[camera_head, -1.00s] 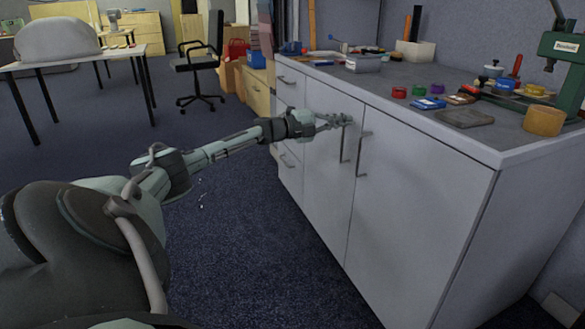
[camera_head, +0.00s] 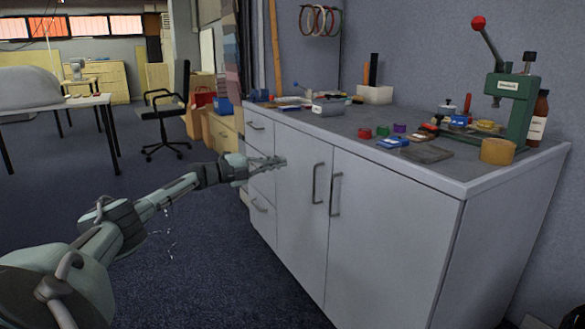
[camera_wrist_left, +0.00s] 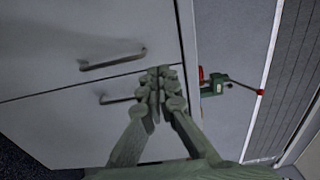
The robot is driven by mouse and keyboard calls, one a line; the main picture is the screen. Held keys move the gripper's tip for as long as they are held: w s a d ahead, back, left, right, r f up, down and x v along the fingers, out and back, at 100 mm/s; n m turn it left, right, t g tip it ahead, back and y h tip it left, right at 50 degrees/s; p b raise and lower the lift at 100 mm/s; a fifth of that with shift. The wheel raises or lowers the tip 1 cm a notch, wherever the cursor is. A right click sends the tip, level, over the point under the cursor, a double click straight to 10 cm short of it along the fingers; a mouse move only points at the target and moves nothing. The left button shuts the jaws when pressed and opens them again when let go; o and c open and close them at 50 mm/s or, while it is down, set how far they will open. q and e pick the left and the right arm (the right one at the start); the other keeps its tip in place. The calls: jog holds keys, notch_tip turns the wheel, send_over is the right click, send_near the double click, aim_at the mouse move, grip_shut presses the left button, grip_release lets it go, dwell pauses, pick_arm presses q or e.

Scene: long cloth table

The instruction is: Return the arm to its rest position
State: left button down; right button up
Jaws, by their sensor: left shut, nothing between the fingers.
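My left arm reaches in from the left in the head view. My left gripper (camera_head: 268,164) is in front of the white cabinet (camera_head: 390,235), near the drawers and the left door, to the left of the two door handles. Its fingers are together with nothing between them. In the left wrist view the gripper (camera_wrist_left: 163,78) also shows with fingers together, and the cabinet's two door handles (camera_wrist_left: 112,58) lie beyond it, one partly near the fingers. I cannot tell how far the fingertips are from the cabinet front. My right gripper is not in view.
The cabinet top holds a green press (camera_head: 515,105), a tape roll (camera_head: 497,151), a white box (camera_head: 375,94) and several small coloured pieces. An office chair (camera_head: 163,115) and a table (camera_head: 60,103) stand behind on the left. The blue carpet (camera_head: 205,270) before the cabinet is clear.

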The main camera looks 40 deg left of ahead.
pick_arm(q)
jog(key=shift+s+a, duration=0.3)
jog(key=shift+a, duration=0.2)
jog(key=shift+s+a, duration=0.25)
jog(key=shift+a, duration=0.25)
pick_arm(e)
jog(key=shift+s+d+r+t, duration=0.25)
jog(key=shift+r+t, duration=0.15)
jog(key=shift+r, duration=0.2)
